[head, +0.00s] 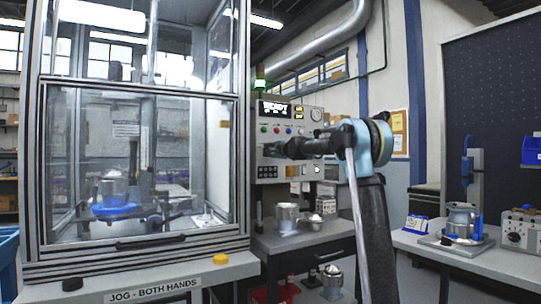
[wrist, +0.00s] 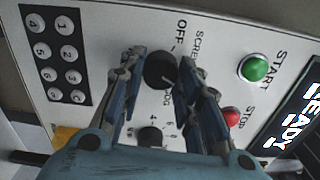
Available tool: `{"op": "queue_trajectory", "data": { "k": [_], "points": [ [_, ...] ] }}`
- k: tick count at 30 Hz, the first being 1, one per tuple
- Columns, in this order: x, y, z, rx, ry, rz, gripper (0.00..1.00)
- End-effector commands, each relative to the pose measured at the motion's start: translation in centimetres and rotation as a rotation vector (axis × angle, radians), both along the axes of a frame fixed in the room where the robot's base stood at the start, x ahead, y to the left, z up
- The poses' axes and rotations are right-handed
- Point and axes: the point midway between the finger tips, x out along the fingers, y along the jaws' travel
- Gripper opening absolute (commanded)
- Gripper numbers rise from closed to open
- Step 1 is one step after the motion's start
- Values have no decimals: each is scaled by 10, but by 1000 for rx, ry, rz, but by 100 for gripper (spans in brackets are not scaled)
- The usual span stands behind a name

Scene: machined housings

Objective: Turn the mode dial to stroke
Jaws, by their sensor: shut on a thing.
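The mode dial, a black round knob (wrist: 159,70), sits on the white control panel (wrist: 110,25) in the wrist view. Labels around it include OFF and parts of other words; a stroke label is not readable, and the fingers cover part of the ring. Which way the dial points is hard to tell. My gripper (wrist: 161,74) has its two blue-grey fingers on either side of the dial, shut on it. In the head view my gripper (head: 284,149) reaches the panel (head: 312,122) from the right and hides the dial.
A second black knob (wrist: 150,136) with numbers is just below the dial. A green START button (wrist: 254,68), red STOP button (wrist: 231,116) and keypad (wrist: 59,55) are close by. A glazed press enclosure (head: 140,150) stands left; a bench with metal housings (head: 287,217) lies below the panel.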

Motion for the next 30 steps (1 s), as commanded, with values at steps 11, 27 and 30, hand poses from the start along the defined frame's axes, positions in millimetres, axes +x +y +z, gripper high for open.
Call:
{"op": "queue_trajectory", "data": {
  "k": [11, 27, 30],
  "points": [
    [-1, 1, -2, -80, -53, 2, 7],
    [-1, 1, -2, -83, -55, 1, 52],
    [-1, 1, -1, -83, -55, 1, 52]
  ]
}}
